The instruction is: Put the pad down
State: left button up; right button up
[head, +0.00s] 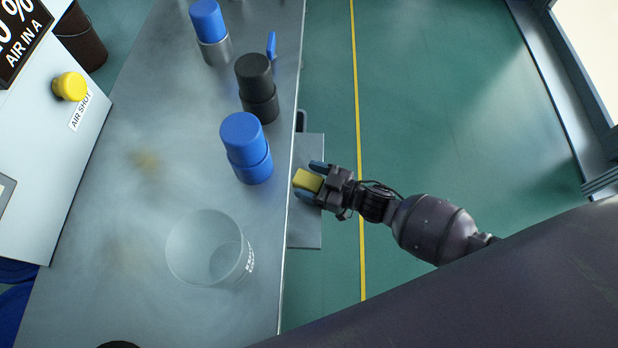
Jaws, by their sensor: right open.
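The pad (307,180) is a small yellow block at the table's right edge, over a grey side shelf (306,236). My right gripper (309,182) comes in from the right. Its jaws are open, with one dark blue finger on the far side of the pad and one on the near side. I cannot tell whether the pad rests on the shelf or touches a finger. My left gripper is not in view.
On the grey table (150,200) stand a clear beaker (208,250), a blue container (246,148), a black container (257,88) and a blue-capped metal one (210,32). A panel with a yellow button (69,86) stands at left. Green floor lies open at right.

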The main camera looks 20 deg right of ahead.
jog(key=p+v, duration=0.2)
jog(key=v, duration=0.9)
jog(key=shift+s+d, duration=0.15)
jog(key=shift+f, duration=0.1)
